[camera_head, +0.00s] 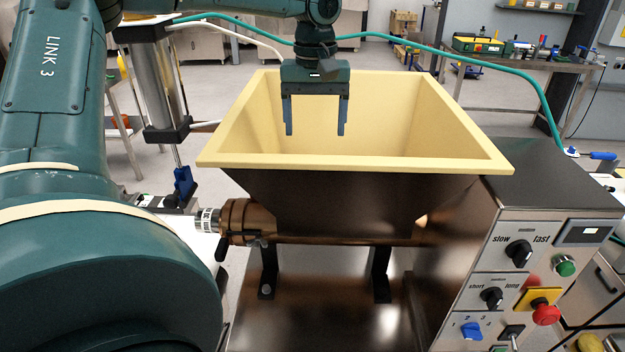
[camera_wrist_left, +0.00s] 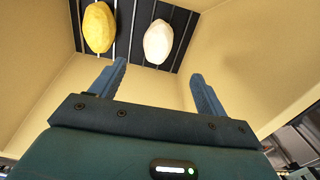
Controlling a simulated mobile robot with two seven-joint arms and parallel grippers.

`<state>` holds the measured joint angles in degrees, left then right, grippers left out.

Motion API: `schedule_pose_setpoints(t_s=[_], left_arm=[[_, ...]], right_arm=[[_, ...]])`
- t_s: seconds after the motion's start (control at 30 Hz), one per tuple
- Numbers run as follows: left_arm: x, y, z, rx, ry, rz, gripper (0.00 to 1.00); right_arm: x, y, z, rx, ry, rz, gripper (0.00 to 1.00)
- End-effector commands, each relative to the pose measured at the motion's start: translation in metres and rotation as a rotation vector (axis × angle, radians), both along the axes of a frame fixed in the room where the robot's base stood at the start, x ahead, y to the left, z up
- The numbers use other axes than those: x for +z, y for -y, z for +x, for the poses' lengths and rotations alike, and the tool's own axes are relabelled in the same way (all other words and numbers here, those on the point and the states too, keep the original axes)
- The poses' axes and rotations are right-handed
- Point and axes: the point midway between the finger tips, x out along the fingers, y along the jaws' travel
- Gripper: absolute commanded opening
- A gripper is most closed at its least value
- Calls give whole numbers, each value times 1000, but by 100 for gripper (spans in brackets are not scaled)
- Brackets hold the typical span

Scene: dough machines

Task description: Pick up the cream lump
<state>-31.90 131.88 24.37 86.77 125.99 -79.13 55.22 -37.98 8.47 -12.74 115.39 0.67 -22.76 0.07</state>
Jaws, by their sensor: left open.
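The cream lump (camera_wrist_left: 158,42) lies on the dark barred floor of the hopper in the left wrist view. A yellow lump (camera_wrist_left: 99,27) lies to its left, with a gap between them. My left gripper (camera_head: 314,130) points down inside the upper part of the cream-walled hopper (camera_head: 355,162). Its two blue fingers are apart with nothing between them, and they also show in the left wrist view (camera_wrist_left: 157,75). The lumps are beyond the fingertips, apart from them. The hopper's front wall hides both lumps in the head view. My right gripper is not in view.
The hopper's sloping walls surround the left gripper. A control panel (camera_head: 522,285) with knobs and buttons is on the machine's right. A teal hose (camera_head: 470,62) runs behind the hopper. A workbench (camera_head: 520,62) stands at the back right.

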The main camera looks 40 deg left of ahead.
Motion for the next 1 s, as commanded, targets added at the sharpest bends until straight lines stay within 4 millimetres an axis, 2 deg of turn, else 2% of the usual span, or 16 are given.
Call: schedule_pose_setpoints(t_s=[0.1,0.3,0.53,0.8,1.0], left_arm=[[-25,0,-1,0,-6,-1,75],[-56,0,0,1,-4,-2,75],[-72,0,0,1,-5,0,75],[-110,1,3,0,-4,0,75],[-116,1,3,0,-1,-1,75]], right_arm=[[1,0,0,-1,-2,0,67],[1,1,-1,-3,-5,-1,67],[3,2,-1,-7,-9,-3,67],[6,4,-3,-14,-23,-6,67],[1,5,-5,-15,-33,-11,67]])
